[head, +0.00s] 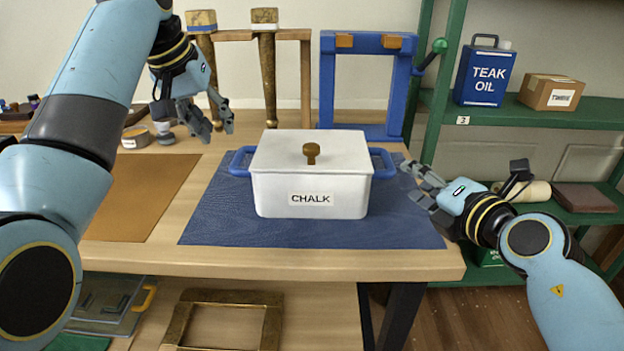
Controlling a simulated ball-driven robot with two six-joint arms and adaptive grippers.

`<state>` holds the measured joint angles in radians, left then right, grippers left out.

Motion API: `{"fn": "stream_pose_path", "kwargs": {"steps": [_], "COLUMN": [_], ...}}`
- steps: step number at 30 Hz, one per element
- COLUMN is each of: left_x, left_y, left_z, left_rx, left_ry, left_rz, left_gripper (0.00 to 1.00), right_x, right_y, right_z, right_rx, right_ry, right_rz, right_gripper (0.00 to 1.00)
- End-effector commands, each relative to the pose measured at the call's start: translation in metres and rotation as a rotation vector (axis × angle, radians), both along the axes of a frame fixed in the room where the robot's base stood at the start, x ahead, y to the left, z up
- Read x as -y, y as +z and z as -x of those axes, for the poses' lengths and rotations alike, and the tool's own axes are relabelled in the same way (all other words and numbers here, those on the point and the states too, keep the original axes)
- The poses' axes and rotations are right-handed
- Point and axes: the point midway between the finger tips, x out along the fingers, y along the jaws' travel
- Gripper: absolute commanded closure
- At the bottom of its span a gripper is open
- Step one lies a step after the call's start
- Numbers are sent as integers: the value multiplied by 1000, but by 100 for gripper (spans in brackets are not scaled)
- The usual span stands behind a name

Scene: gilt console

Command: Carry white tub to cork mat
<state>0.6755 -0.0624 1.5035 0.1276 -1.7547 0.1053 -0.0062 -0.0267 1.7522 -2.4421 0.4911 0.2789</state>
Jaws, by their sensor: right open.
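The white tub (275,190) has a "CHALK" label, a lid with a brass knob and a blue handle on each side. It stands upright on a dark blue mat (215,225) in the middle of the bench. A plain tan-brown mat (140,200), which looks like the cork mat, lies flat to the left, partly hidden by my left arm. My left gripper (218,133) is open and empty, above the bench behind and left of the tub. My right gripper (408,182) is open beside the right handle, with a small gap apparent; nothing is between its fingers.
A small round tin (136,137) and other small items sit at the back left of the bench. A blue press frame (326,95) stands behind the tub. Green shelves (555,117) stand to the right. A brass frame (225,297) lies on the lower shelf. The brown mat's visible surface is clear.

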Motion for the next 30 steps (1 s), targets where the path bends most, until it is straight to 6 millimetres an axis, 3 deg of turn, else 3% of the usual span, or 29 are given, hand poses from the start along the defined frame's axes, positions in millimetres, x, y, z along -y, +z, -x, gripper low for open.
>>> {"fn": "stream_pose_path", "kwargs": {"steps": [8,21,30], "left_x": [2,15,19], "left_y": [-10,-77,-97], "left_z": [-3,-31,-41], "left_rx": [-2,-2,2], "left_ry": [0,0,1], "left_rz": [0,0,-1], "left_gripper": [71,71,71], "right_x": [-3,-26,-33], "right_y": [-1,-16,-22], "right_z": [-9,-78,-100], "right_rx": [2,3,3], "right_ry": [-1,-1,-1], "right_rz": [-3,-4,-3], "right_gripper": [56,56,56]}}
